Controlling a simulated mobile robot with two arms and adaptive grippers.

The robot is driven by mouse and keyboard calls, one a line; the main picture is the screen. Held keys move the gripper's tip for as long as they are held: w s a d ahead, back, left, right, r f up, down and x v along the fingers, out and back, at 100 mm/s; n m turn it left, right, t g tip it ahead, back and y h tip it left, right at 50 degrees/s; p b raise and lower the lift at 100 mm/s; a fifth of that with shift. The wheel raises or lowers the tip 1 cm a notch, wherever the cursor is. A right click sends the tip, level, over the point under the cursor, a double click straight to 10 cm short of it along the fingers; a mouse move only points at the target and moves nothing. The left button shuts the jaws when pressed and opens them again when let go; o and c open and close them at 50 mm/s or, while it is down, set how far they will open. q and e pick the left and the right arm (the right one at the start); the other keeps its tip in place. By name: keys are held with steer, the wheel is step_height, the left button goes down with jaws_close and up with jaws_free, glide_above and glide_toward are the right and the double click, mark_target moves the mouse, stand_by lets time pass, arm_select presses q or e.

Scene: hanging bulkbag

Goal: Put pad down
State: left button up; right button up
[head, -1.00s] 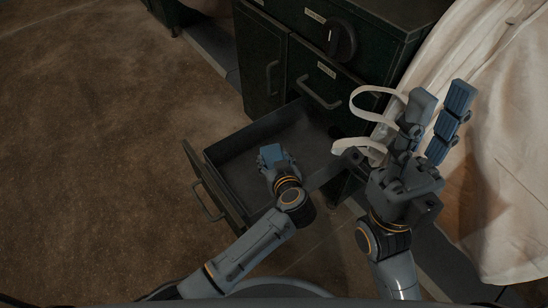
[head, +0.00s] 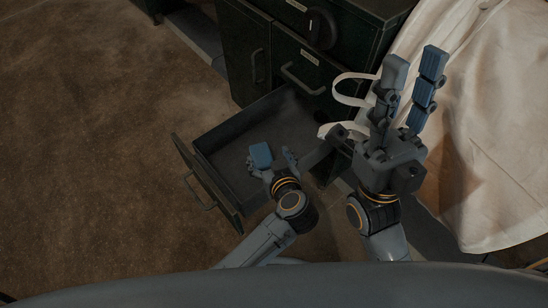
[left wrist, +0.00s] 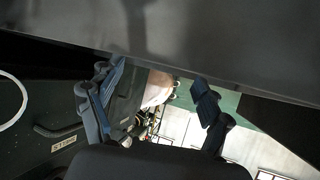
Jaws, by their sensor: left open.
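I cannot make out a pad in either view. My left gripper (head: 276,157) is inside the open drawer (head: 226,165), its two blue-grey fingers spread. In the left wrist view the left gripper (left wrist: 158,82) shows a clear gap between its fingers and nothing held there. A dark grey surface fills the top of that view, close to the fingertips. My right gripper (head: 414,64) points up beside the bulk bag, to the right of the drawer. Its two fingers stand apart with no object visible between them.
The dark green cabinet (head: 250,50) stands behind the drawer, with handles and a black knob (head: 322,30). The pale bulk bag (head: 490,150) hangs at the right, its white strap loops (head: 342,92) near my right gripper. Brown floor (head: 90,140) at the left is clear.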

arm_select(q)
steer(key=s+a+r+m+t+h, duration=0.2)
steer(key=a+r+t+h, duration=0.1)
steer(key=r, duration=0.9)
steer(key=s+a+r+m+t+h+p, duration=0.1)
steer(key=s+a+r+t+h, duration=0.2)
steer(key=r, duration=1)
steer(key=s+a+r+m+t+h, duration=0.2)
steer(key=a+r+t, duration=0.5)
steer(key=r, duration=0.5)
steer(key=shift+s+a+r+m+t+h, duration=0.35)
steer(key=shift+a+h, duration=0.55)
steer(key=shift+a, duration=0.2)
arm_select(e)
steer(key=w+a+f+g+h, duration=0.1)
steer(key=w+f+g, duration=0.3)
steer(key=w, duration=0.5)
steer(key=shift+w+a+f+g+h, duration=0.35)
steer(key=shift+g+h, duration=0.25)
steer(key=shift+g, duration=0.6)
steer(key=shift+r, duration=0.1)
